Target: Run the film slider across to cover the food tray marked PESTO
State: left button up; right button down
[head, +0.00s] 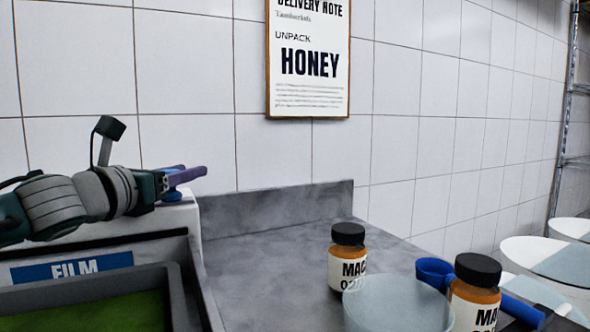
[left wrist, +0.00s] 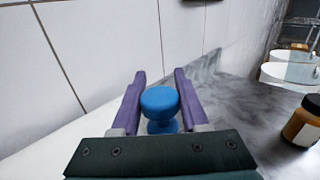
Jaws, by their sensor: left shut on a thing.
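My left gripper (head: 188,175) reaches in from the left at the far right end of the white film housing (head: 190,215). Its purple fingers are shut on the slider's blue knob (head: 174,193), which also shows between the fingers in the left wrist view (left wrist: 160,101). No PESTO marking is visible. My right gripper is not in view.
Two orange jars with black lids (head: 348,234) stand on the grey counter (head: 265,240), with a translucent bowl (head: 398,305) and a blue-handled tool (head: 435,271) near them. White containers (head: 550,262) are at the right. A HONEY delivery note (head: 308,60) hangs on the tiled wall.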

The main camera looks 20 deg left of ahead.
pick_arm(q)
grip_shut()
dwell(0.8)
